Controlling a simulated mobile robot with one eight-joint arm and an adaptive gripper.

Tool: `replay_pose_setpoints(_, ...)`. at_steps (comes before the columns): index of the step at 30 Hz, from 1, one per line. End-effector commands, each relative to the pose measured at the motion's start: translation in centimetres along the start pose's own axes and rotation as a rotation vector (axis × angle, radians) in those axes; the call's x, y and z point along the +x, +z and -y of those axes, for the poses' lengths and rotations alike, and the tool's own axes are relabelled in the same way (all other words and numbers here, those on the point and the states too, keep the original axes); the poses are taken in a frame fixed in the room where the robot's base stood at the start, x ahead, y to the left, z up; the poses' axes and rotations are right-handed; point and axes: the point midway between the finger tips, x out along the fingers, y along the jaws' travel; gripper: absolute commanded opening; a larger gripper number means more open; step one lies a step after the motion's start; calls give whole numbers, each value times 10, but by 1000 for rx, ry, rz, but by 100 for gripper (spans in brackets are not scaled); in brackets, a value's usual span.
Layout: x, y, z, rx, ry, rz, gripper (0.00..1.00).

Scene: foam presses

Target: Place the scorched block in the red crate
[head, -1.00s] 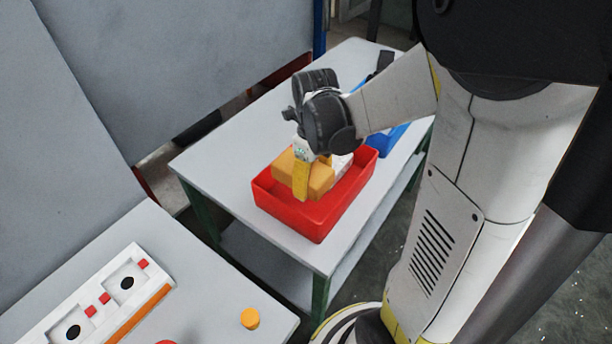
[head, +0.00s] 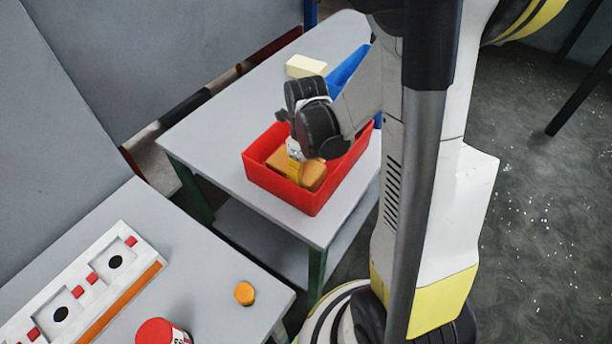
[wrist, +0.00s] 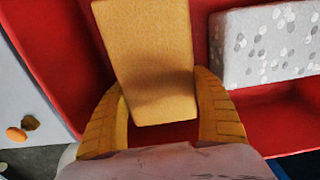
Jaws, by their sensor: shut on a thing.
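The orange-brown block, which I take as the scorched block (head: 313,174), is inside the red crate (head: 312,203), below its rim. My gripper (head: 294,171) points down into the crate and is shut on this block. In the wrist view, the block (wrist: 148,50) sits between the two yellow fingers of my gripper (wrist: 160,88), with the red crate's floor and wall (wrist: 65,50) around it. I cannot tell whether the block touches the crate floor. Its underside is hidden.
A grey-white speckled block (wrist: 265,45) lies in the crate to the right in the wrist view. A blue crate (head: 345,70) and a cream block (head: 305,66) are farther back on the table. A white fixture (head: 95,275) and orange knob (head: 244,293) are on the nearer table.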

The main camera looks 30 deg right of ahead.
Motion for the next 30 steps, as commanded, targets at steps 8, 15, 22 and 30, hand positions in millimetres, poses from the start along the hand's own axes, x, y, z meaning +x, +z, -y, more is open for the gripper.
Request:
replay_pose_setpoints(8, 2, 0, 0, 0, 0, 0, 81)
replay_pose_setpoints(15, -2, 0, 0, 0, 0, 0, 81)
replay_pose_setpoints(22, -46, 0, 0, 0, 0, 0, 81)
replay_pose_setpoints(30, -102, 0, 0, 0, 0, 0, 81)
